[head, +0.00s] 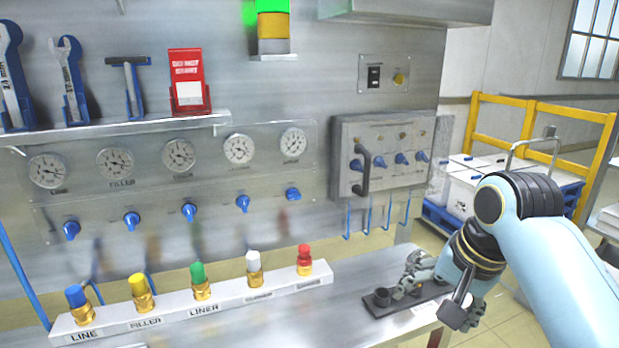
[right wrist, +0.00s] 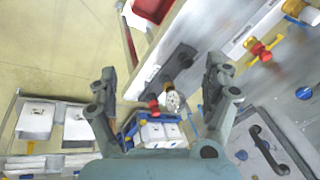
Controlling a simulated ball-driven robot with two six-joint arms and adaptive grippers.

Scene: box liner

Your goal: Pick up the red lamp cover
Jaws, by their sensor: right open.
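The red lamp cover (head: 304,255) sits upright on a brass-coloured base at the right end of the white lamp rail. In the right wrist view a red top (right wrist: 258,48) shows at the upper right, beside the rail and outside my fingers. My right gripper (head: 435,290) is over the right end of the bench, to the right of the red cover and apart from it. Its fingers stand wide apart in the right wrist view (right wrist: 162,85), and nothing is visibly held. My left gripper is not in view.
Blue, yellow, green and white lamps share the rail (head: 166,322). A dark tray (head: 405,305) with a dark cup lies near my right gripper. A panel with a dark handle (head: 364,172) is behind. Boxes stand on a blue pallet at right. Bench before the rail is bare.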

